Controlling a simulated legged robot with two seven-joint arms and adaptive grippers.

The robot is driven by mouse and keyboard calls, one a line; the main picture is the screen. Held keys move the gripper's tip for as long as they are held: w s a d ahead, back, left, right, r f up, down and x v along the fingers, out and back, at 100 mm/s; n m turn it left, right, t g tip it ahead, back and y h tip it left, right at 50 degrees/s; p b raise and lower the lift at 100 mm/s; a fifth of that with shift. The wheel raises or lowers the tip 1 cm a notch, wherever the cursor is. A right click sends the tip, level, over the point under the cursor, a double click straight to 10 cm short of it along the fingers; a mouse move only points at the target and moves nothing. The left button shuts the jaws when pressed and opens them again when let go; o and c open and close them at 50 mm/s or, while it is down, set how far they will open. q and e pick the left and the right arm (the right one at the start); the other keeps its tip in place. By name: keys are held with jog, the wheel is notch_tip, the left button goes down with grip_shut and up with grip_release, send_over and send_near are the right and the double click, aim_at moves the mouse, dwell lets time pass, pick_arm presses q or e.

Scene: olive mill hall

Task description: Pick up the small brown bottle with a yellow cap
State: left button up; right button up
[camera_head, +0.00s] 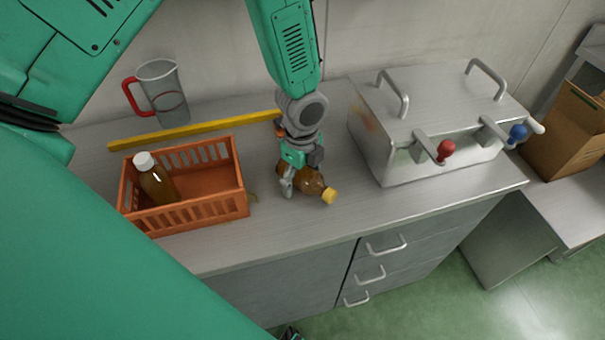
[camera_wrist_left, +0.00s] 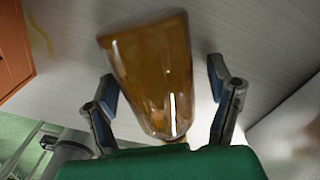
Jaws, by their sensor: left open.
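The small brown bottle (camera_head: 317,184) with a yellow cap (camera_head: 329,197) lies on its side on the grey counter, its cap toward the front right. In the head view my left gripper (camera_head: 295,188) is over the bottle and hides part of it. In the left wrist view the brown bottle (camera_wrist_left: 155,75) fills the middle, between the two spread fingers of my left gripper (camera_wrist_left: 165,95). The fingers are open, with a gap on each side of the bottle. The cap end is mostly hidden behind the green gripper body there.
An orange crate (camera_head: 243,208) left of the bottle holds another brown bottle with a white cap (camera_head: 157,182). A yellow bar (camera_head: 185,132) and a jug with a red handle (camera_head: 163,95) are behind. A metal box with levers (camera_head: 440,110) stands at right.

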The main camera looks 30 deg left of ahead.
pick_arm(q)
jog(key=shift+d, duration=0.1)
jog(key=c, duration=1.6)
jog(key=shift+c, duration=0.2)
